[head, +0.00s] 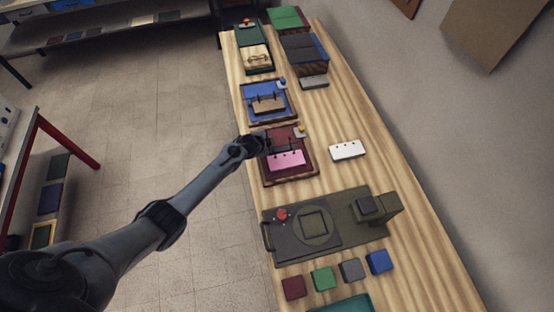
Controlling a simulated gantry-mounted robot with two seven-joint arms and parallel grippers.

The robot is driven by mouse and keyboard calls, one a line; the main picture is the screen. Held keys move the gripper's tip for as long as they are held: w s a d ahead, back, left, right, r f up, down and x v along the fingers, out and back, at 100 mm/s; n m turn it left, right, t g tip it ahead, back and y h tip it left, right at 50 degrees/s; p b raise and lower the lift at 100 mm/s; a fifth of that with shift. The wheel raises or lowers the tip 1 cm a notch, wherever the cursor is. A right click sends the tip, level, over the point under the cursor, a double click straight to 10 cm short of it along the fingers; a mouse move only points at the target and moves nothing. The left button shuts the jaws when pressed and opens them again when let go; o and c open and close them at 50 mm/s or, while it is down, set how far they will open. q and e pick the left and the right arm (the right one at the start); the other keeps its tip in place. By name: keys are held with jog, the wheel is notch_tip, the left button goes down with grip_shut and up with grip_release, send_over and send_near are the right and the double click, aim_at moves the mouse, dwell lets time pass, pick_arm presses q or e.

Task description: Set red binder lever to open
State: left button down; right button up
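The red binder (306,172) lies open on the wooden table, with pink punched sheets (287,160) on its ring mechanism. A lever with a yellow knob (300,130) stands at its far right corner. My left gripper (263,143) is over the binder's far left part, to the left of the knob with a gap between them. It is dark and small here, so I cannot tell whether its fingers are open or whether they touch the binder. The exact position of the rings is too small to tell. My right gripper is not in view.
A blue binder (254,92) and a green binder (249,35) lie farther along the table (375,228). A white punched block (347,150) lies to the right. A dark machine (345,232) with a red knob and several colored blocks stand nearer.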

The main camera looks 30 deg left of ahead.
pick_arm(q)
jog(key=shift+w+a, duration=0.1)
jog(key=shift+a, duration=0.05)
jog(key=shift+r, duration=0.2)
dwell(0.5)
jog(key=shift+r+p, duration=0.7)
jog(key=shift+p, duration=0.1)
jog(key=shift+r, duration=0.1)
